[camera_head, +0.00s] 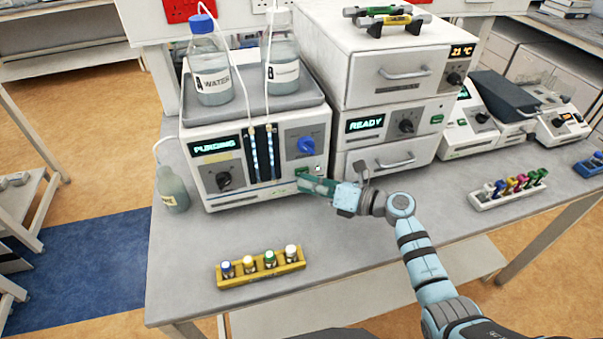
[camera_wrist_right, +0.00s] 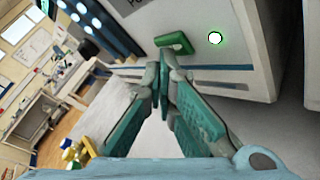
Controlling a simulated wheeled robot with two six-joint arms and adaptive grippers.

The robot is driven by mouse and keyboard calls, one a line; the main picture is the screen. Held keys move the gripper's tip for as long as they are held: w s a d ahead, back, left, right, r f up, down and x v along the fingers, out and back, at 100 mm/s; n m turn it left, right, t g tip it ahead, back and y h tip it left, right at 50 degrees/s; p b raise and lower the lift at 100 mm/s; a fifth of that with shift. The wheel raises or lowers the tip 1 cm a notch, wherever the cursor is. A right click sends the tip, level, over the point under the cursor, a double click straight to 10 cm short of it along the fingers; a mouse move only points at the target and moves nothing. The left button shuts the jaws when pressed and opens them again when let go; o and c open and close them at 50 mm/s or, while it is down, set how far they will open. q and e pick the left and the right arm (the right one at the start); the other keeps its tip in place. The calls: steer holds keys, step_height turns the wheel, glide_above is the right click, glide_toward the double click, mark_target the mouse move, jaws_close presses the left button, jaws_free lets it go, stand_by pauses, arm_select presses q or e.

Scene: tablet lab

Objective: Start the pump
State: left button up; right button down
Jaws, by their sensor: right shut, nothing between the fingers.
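The pump (camera_head: 255,198) is a white box on the bench, and its green display (camera_head: 215,146) appears to read "PURGING". Its front has a black knob (camera_head: 224,180), a blue knob (camera_head: 306,146) and a green button (camera_head: 302,171) at the lower right. In the right wrist view the green part (camera_wrist_right: 176,44) is just beyond my fingertips, and a small white lamp (camera_wrist_right: 215,38) beside it glows with a green rim. My right gripper (camera_head: 303,184) is shut and empty, its tips close to the button; I cannot tell whether they touch. My left gripper is out of view.
A yellow rack of vials (camera_head: 262,277) sits at the front. An oven-like stack (camera_head: 380,105) showing "READY" stands right.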

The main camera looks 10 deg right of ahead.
steer(key=shift+s+p, duration=0.35)
steer(key=shift+s, duration=0.1)
steer(key=shift+s, duration=0.1)
steer(key=s+p, duration=0.1)
steer(key=s, duration=0.1)
steer(key=s+p, duration=0.2)
steer(key=s, duration=0.1)
steer(key=shift+d+r, duration=0.15)
steer(key=shift+d, duration=0.05)
steer(key=shift+s, duration=0.55)
steer(key=shift+w, duration=0.15)
